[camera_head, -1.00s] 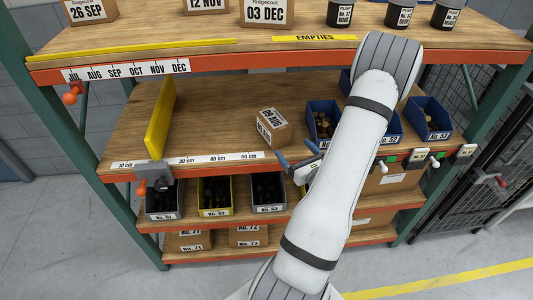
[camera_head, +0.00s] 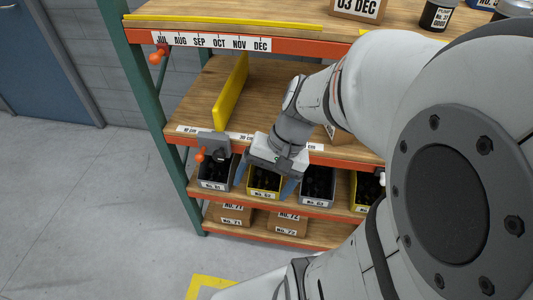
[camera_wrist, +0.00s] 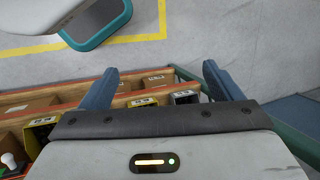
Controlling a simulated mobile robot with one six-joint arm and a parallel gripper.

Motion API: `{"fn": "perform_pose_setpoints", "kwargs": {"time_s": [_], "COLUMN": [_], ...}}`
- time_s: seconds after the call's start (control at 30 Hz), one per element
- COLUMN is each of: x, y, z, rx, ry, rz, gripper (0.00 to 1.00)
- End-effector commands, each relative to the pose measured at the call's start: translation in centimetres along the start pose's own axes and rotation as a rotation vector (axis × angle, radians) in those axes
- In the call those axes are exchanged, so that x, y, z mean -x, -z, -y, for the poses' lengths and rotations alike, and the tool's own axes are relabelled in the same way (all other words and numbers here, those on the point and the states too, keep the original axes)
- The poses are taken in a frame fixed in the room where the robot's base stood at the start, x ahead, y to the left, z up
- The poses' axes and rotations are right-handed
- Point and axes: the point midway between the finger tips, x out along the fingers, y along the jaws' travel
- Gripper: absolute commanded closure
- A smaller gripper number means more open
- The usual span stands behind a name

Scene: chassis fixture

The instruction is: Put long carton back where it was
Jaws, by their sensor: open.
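I cannot tell which carton is the long one. A brown carton (camera_head: 334,133) on the middle shelf is mostly hidden behind my arm. Another, marked 03 DEC (camera_head: 357,8), stands on the top shelf and is cut by the picture's edge. My gripper (camera_head: 264,182) is open and empty, fingers pointing down in front of the middle shelf's front edge, near the bins below. In the wrist view its two blue fingers (camera_wrist: 160,76) stand wide apart with nothing between them.
A yellow upright divider (camera_head: 231,92) stands on the middle shelf (camera_head: 265,92), with bare wood to its right. Bins such as No. 62 (camera_head: 265,183) stand below, and cartons (camera_head: 231,214) sit on the lowest shelf. A green post (camera_head: 147,100) bounds the rack's left.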

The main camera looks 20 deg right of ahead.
Motion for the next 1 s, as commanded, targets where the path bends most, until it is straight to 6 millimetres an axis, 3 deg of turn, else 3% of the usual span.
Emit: {"fn": "perform_pose_setpoints", "kwargs": {"time_s": [0.1,0.3,1.0], "x": [2.2,4.9,5.3], "y": [-0.2,0.1,0.2], "z": [-0.1,0.4,0.7], "rx": [0.255,0.484,0.520], "ry": [-0.166,-0.307,-0.331], "rz": [-0.165,-0.338,-0.367], "gripper": [0.15,0.15,0.15]}}
